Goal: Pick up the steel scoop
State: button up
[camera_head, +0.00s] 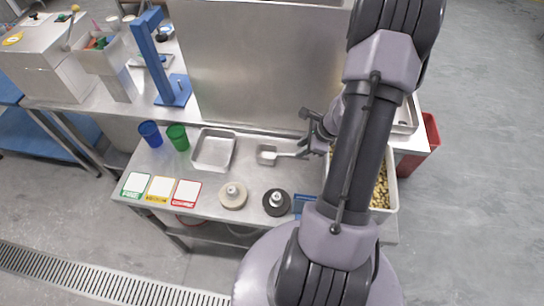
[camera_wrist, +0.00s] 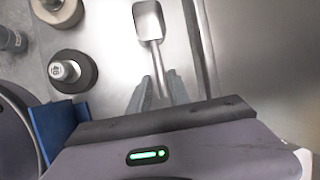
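The steel scoop (camera_head: 267,155) lies on the steel table, right of a metal tray. Its square pan points left and its pale handle points right, toward my gripper (camera_head: 307,138). In the wrist view the scoop (camera_wrist: 149,21) is at the top, with its handle running down between my two fingertips (camera_wrist: 161,80). The fingers are close on both sides of the handle. I cannot tell whether they touch it or a small gap is left. The handle's far end is hidden down between the fingers.
An empty metal tray (camera_head: 213,151), green cup (camera_head: 178,137) and blue cup (camera_head: 151,134) stand left. Near the front are a cream round piece (camera_head: 233,196), a black round piece (camera_head: 276,203) and coloured cards (camera_head: 161,188). A bin of beans (camera_head: 380,190) is right.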

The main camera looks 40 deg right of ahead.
aim_at(292, 156)
jog(key=b+x, duration=0.3)
jog(key=x, duration=0.5)
jog(key=shift+a, duration=0.1)
grip_shut()
